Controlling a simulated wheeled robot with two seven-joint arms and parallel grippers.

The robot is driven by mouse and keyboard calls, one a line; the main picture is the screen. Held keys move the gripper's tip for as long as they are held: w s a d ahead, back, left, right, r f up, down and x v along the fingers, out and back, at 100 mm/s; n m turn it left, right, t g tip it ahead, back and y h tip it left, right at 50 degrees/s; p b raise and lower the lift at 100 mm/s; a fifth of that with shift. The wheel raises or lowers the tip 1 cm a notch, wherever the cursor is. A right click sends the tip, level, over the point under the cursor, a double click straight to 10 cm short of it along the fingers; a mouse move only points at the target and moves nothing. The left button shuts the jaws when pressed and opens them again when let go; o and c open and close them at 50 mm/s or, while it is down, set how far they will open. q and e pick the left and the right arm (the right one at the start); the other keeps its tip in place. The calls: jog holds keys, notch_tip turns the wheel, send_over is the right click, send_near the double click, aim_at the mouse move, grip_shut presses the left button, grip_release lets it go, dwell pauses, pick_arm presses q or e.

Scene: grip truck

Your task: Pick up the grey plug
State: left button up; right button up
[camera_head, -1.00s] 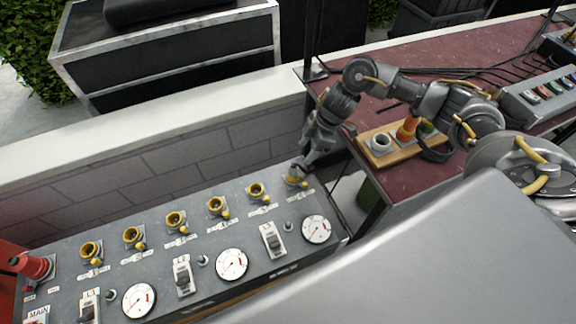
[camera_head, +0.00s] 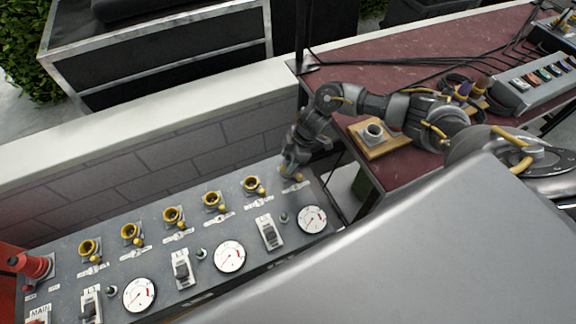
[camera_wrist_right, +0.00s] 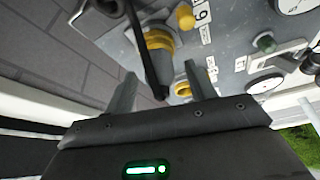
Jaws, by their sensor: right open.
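My right gripper (camera_head: 288,172) is at the right end of the grey control panel (camera_head: 215,205), over the last socket of the yellow row, and hides most of it. In the right wrist view my right gripper (camera_wrist_right: 162,88) is open, its two fingers apart. A yellow socket (camera_wrist_right: 160,40) with a pale flange sits just beyond the fingers, and a dark bar or cable (camera_wrist_right: 148,60) crosses in front of it. My left gripper is not in view.
A dark red table (camera_head: 440,50) with cables and a switch box (camera_head: 540,75) lies behind my right arm. A brick wall (camera_head: 130,185) runs behind the panel.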

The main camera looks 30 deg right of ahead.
jog(key=shift+a+f, duration=0.2)
jog(key=shift+f, duration=0.4)
jog(key=c, duration=1)
jog(key=shift+o, duration=0.2)
jog(key=shift+r, duration=0.2)
